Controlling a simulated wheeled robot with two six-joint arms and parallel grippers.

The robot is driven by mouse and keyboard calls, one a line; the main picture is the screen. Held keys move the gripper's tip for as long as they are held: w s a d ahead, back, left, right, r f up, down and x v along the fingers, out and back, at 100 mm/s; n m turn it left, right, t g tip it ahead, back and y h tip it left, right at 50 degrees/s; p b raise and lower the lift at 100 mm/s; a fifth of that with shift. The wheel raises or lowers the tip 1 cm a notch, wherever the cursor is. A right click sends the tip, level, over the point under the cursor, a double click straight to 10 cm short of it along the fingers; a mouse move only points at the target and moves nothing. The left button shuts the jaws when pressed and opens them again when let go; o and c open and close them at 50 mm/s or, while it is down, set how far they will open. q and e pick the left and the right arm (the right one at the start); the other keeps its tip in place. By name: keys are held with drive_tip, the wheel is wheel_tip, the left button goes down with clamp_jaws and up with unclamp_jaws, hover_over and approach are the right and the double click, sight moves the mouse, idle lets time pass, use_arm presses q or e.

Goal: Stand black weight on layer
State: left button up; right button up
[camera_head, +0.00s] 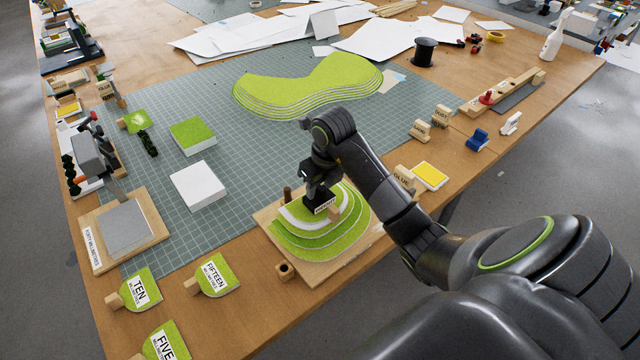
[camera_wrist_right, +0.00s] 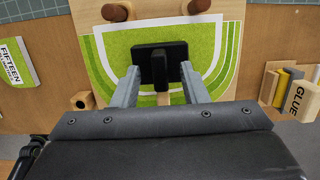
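The black weight (camera_wrist_right: 160,62), with an upright grip, sits over the top green layer (camera_wrist_right: 205,45) in the right wrist view. It seems to stand on that layer, though its underside is hidden. In the head view the weight (camera_head: 321,201) is partly hidden under my right gripper (camera_head: 322,188), above the stepped green layers (camera_head: 305,240) with white edges on a wooden board (camera_head: 272,222). In the right wrist view the fingers of my right gripper (camera_wrist_right: 160,80) are apart, one on each side of the grip, with gaps visible. My left gripper is not in view.
Two brown pegs (camera_wrist_right: 115,12) (camera_wrist_right: 198,6) rise by the layers. A wooden block with a hole (camera_head: 285,270) is at the board's front. A glue stamp (camera_head: 404,176) and yellow pad (camera_head: 430,176) lie right. A white block (camera_head: 198,186) stands left on the cutting mat (camera_head: 240,190).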

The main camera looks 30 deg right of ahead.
sight(323, 191)
drive_tip(key=shift+s+r+p, duration=0.2)
drive_tip(key=shift+r+p, duration=0.55)
drive_tip(key=shift+r, duration=0.3)
drive_tip(key=shift+s+r+p, duration=0.2)
drive_tip(key=shift+r+p, duration=0.55)
drive_tip(key=shift+r, duration=0.35)
drive_tip(key=shift+s+r+p, duration=0.2)
drive_tip(key=shift+r+p, duration=0.55)
drive_tip(key=shift+r, duration=0.3)
drive_tip(key=shift+f, duration=0.1)
